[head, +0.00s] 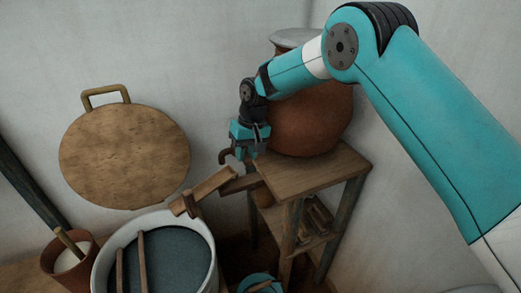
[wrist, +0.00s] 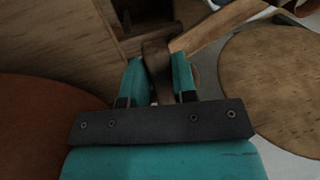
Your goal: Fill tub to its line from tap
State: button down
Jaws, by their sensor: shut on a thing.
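The tub (head: 212,275) is large and pale-rimmed, at the bottom left of the head view. Blue-grey contents show inside, with two wooden sticks across it; I cannot make out a fill line. A brown clay pot (head: 308,122) stands on a wooden stand, and its side also shows in the wrist view (wrist: 45,130). My gripper (head: 243,153) is at the pot's left, shut on a dark brown piece, seemingly the tap handle (wrist: 157,62), between its fingers (wrist: 158,80). A wooden trough (head: 212,184) slopes from below there to the tub's rim. I see no water stream.
A round wooden board (head: 125,158) with a handle is against the wall, also in the wrist view (wrist: 280,85). A small brown pot (head: 85,262) with a stick stands left of the tub. The stand (head: 315,176) has a lower shelf holding small items.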

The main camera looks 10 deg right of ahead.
jog(key=shift+w, duration=0.1)
dwell(0.3)
jog(key=c, duration=0.9)
grip_release()
jog(key=d+r, duration=0.1)
jog(key=r, duration=0.4)
jog(key=d+r, duration=0.1)
jog(key=r, duration=0.5)
jog(key=d+r, duration=0.1)
jog(key=r, duration=0.5)
jog(key=shift+w+d+r, duration=0.1)
jog(key=shift+w+d, duration=0.1)
jog(key=shift+w, duration=0.2)
